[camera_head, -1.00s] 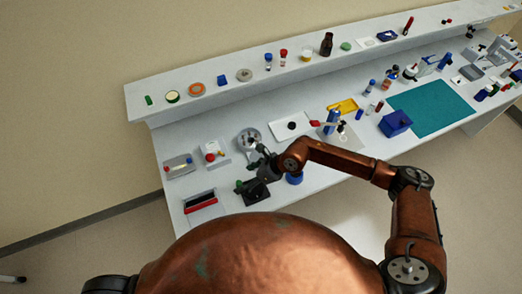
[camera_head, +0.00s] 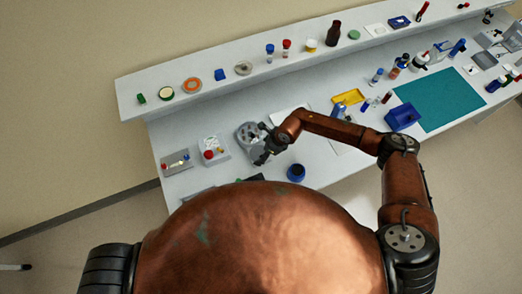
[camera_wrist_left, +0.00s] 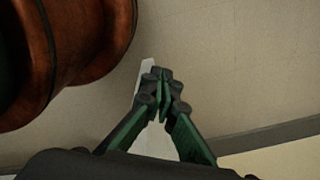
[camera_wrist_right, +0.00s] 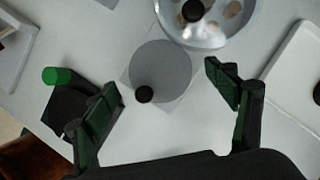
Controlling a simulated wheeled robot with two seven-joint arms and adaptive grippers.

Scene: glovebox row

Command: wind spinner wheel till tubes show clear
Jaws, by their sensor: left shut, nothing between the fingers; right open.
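The spinner (camera_head: 246,131) stands on the bench in the head view, partly hidden by my right gripper. In the right wrist view its grey wheel (camera_wrist_right: 163,63) carries a black knob (camera_wrist_right: 144,94) near its edge. Beyond it is a shiny metal bowl (camera_wrist_right: 250,22) with a dark hub and brownish round spots; I cannot tell whether tubes are clear. My right gripper (camera_wrist_right: 168,84) is open, its fingers either side of the wheel with the knob between them, apart from both. It also shows in the head view (camera_head: 264,154). My left gripper (camera_wrist_left: 162,80) is shut and empty, away from the bench.
A black block (camera_wrist_right: 66,107) with a green cap (camera_wrist_right: 57,75) lies close left of the right gripper. A white tray (camera_wrist_right: 299,70) lies to the right. In the head view a blue cup (camera_head: 296,173) stands near the front edge, and a white box (camera_head: 214,150) stands left of the spinner.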

